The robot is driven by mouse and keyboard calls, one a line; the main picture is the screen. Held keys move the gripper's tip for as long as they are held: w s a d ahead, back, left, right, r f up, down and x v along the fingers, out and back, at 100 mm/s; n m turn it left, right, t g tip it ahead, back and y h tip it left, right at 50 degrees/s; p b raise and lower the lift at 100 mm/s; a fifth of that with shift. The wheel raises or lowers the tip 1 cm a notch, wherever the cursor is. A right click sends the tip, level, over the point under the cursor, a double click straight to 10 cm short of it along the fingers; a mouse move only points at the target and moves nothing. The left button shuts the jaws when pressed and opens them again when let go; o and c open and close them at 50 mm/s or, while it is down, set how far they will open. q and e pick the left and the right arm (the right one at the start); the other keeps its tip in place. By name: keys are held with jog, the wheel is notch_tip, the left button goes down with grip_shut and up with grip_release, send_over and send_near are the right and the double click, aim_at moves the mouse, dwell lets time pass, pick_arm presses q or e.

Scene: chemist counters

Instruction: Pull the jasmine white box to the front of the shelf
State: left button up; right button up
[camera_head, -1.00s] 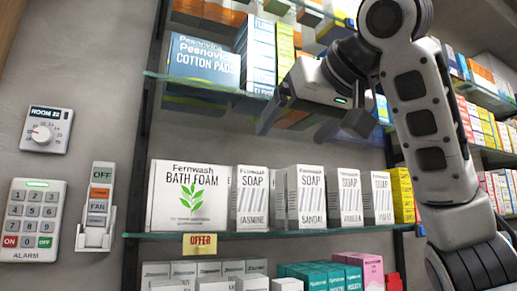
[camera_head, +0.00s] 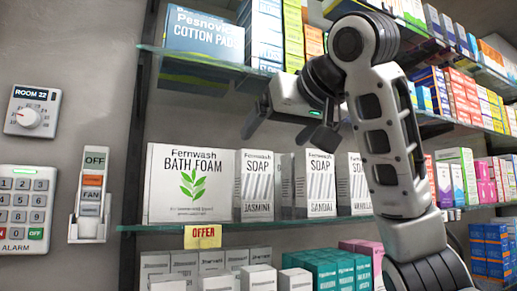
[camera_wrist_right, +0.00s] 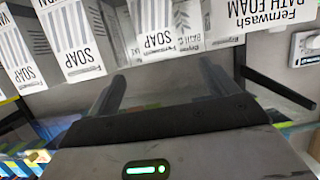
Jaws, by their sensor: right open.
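The jasmine white box (camera_head: 257,187), lettered "SOAP JASMINE", stands upright on the middle shelf, just right of the bath foam box (camera_head: 190,185). A soap box, apparently the same one, shows upside down in the right wrist view (camera_wrist_right: 155,25). My right gripper (camera_head: 289,131) is open and empty, in front of and above the gap between the jasmine and sandal boxes, apart from both. In the right wrist view its fingers (camera_wrist_right: 162,72) point toward the soap row, touching nothing. My left gripper is not in view.
The sandal soap box (camera_head: 321,184) stands right of jasmine, with white boxes set back between them. The shelf edge (camera_head: 150,227) carries an offer tag (camera_head: 203,237). The cotton pads box (camera_head: 205,37) is on the shelf above. A lower shelf holds white and teal boxes.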

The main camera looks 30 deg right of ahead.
aim_at(258, 154)
jog(key=p+x, duration=0.2)
jog(key=x, duration=0.9)
jog(key=c, duration=1.1)
